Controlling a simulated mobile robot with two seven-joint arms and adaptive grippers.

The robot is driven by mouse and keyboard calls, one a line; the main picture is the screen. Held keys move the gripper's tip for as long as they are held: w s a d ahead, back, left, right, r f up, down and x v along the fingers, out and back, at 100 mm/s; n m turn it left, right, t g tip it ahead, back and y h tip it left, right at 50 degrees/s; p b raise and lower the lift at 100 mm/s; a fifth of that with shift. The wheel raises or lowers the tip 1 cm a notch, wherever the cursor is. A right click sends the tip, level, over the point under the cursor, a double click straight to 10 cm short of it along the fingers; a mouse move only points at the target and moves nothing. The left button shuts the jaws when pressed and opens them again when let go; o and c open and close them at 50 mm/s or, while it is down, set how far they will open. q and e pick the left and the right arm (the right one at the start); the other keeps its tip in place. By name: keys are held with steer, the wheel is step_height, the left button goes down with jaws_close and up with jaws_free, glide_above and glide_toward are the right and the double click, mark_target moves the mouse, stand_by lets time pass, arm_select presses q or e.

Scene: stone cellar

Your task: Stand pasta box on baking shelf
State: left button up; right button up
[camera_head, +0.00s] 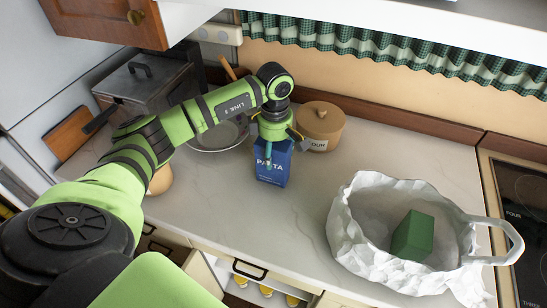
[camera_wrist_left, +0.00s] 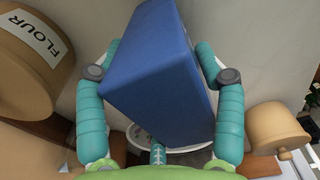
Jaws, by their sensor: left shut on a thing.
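The pasta box (camera_head: 272,166) is blue with white lettering, upright at the middle of the counter in the head view. My left gripper (camera_head: 273,142) comes down on it from above and is shut on it. I cannot tell whether the box's base touches the counter. No baking shelf can be made out for certain. My right gripper is not in view.
A flour canister (camera_head: 320,126) stands close behind the box, to its right. A white bag (camera_head: 350,240) holding a green box (camera_head: 413,236) is at the right, before the stove (camera_head: 525,190). The front middle counter (camera_head: 215,205) is clear.

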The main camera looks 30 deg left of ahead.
arm_select(q)
steer(key=shift+w+r+b, duration=0.1)
steer(key=shift+r+b, duration=0.25)
steer(key=shift+b, duration=0.1)
steer(key=s+d+r+b, duration=0.1)
steer(key=s+b, duration=0.3)
steer(key=s, duration=0.5)
steer(key=s+d+r+b, duration=0.1)
steer(key=s+d+b, duration=0.2)
steer(key=s, duration=0.5)
steer(key=shift+s+r+b, duration=0.35)
steer(key=shift+b, duration=0.1)
